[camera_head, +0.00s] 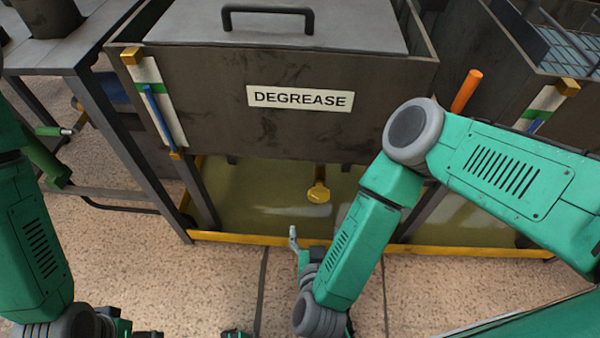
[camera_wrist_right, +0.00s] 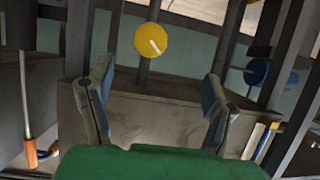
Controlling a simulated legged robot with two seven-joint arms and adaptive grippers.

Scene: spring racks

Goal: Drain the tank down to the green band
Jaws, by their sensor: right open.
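The dark tank (camera_head: 210,105) carries a DEGREASE label (camera_head: 300,97) and has a grey lid with a handle. On its left front edge is a white gauge (camera_head: 172,108) with a blue column (camera_head: 158,118) and a green band (camera_head: 153,88); the column's top appears near the band. A yellow valve knob (camera_head: 318,192) hangs below the tank; a yellow round knob (camera_wrist_right: 152,41) shows ahead of my right gripper (camera_wrist_right: 157,82), which is open and empty. In the head view, this gripper (camera_head: 296,243) is partly hidden by its arm. My left gripper (camera_head: 115,323) is cut off at the bottom edge.
A yellow-edged tray (camera_head: 255,238) lies under the tank. An orange cylinder (camera_head: 466,90) is at the tank's right. Another tank with a gauge (camera_head: 546,103) stands farther right. A metal table (camera_head: 55,58) is at the left. Speckled floor is clear in front.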

